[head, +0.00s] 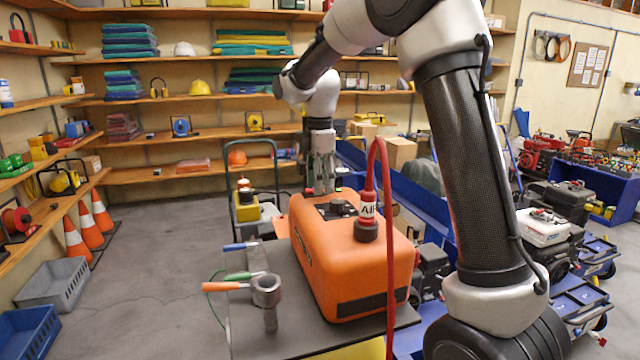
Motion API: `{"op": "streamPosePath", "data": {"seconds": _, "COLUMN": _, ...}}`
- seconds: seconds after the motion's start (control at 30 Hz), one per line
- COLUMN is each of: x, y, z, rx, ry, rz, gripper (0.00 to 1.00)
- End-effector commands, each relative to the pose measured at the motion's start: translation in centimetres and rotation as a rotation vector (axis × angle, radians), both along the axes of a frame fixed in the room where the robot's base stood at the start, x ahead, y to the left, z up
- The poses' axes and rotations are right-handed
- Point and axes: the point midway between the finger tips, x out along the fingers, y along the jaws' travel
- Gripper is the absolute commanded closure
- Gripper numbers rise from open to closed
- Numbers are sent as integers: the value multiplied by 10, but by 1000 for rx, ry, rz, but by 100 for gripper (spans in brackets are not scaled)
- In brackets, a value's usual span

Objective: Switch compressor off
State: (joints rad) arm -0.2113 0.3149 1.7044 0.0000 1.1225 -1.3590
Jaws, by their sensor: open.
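The compressor is an orange box-shaped unit (345,268) on a dark-topped stand (262,342) in the middle of the head view. A dark control panel (332,208) lies on its top toward the far end, with a small green spot near it. The switch itself is too small to make out. A red hose (388,240) with a label reading "AIR" joins the top at the near right. My gripper (323,188) points down just above the far end of the panel. It is open and empty; I cannot tell whether it touches anything.
A green-framed cart (250,208) stands behind. Traffic cones (83,235) and crates (52,285) are at left. The floor between is clear.

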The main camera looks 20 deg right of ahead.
Motion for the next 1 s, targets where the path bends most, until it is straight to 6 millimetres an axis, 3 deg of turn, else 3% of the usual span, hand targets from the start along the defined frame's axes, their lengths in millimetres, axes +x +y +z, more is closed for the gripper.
{"op": "streamPosePath", "data": {"seconds": 0.33, "x": -1, "y": 0, "z": -6, "rx": 0, "ry": 0, "rz": -1, "gripper": 55}}
{"op": "streamPosePath", "data": {"seconds": 0.5, "x": 0, "y": 0, "z": -6, "rx": 0, "ry": 0, "rz": -1, "gripper": 86}}
{"op": "streamPosePath", "data": {"seconds": 0.6, "x": 0, "y": 0, "z": -6, "rx": 0, "ry": 0, "rz": -1, "gripper": 100}}
{"op": "streamPosePath", "data": {"seconds": 0.77, "x": -1, "y": 2, "z": -6, "rx": -30, "ry": 2, "rz": 1, "gripper": 100}}
{"op": "streamPosePath", "data": {"seconds": 1.0, "x": -1, "y": 8, "z": -3, "rx": -239, "ry": 1, "rz": 4, "gripper": 100}}
